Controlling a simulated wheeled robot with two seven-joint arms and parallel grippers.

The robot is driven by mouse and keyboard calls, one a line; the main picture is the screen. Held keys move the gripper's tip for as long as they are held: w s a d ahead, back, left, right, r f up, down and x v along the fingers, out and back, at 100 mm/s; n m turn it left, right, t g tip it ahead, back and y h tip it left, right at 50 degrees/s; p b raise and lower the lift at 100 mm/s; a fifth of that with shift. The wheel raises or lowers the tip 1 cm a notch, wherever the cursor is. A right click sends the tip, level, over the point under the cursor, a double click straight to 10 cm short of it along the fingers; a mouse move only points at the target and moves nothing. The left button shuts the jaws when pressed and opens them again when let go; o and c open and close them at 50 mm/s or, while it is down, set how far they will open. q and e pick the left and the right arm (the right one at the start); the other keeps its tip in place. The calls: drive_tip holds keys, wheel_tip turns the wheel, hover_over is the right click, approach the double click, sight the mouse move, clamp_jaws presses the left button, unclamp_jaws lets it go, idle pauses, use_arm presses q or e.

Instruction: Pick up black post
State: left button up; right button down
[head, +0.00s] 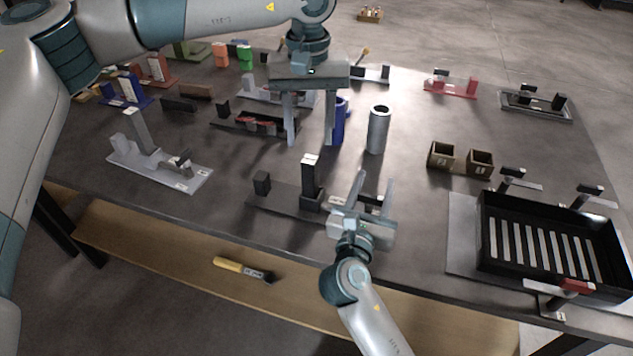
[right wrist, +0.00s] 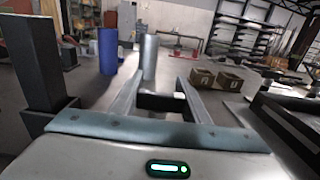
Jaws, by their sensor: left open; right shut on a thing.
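A tall black post (head: 310,178) with a white label on top stands upright on a dark flat base (head: 285,200). It also shows at the left of the right wrist view (right wrist: 40,65). A shorter black block (head: 262,183) stands at the base's left end. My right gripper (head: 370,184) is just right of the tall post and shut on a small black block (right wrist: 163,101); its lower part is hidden. My left gripper (head: 310,140) is open, fingers down, behind the tall post with nothing seen between its fingers.
A grey cylinder (head: 378,130) and a blue cylinder (head: 340,120) stand behind the grippers. Two small brown boxes (head: 441,155) and a black slotted tray (head: 550,240) are to the right. A grey fixture (head: 160,170) is to the left. A yellow-handled tool (head: 240,268) lies on the lower shelf.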

sight(308, 158)
use_arm(q)
drive_tip(key=n, duration=0.7)
drive_tip(key=shift+f, duration=0.25)
drive_tip(key=n, duration=0.6)
drive_tip(key=shift+w+a+f+n, duration=0.15)
drive_tip(key=shift+a+n, duration=0.05)
drive_tip(key=shift+n, duration=0.1)
drive_tip(key=shift+f, duration=3.4)
drive_tip(key=shift+d+f, duration=0.15)
drive_tip(key=shift+f, duration=2.45)
clamp_jaws()
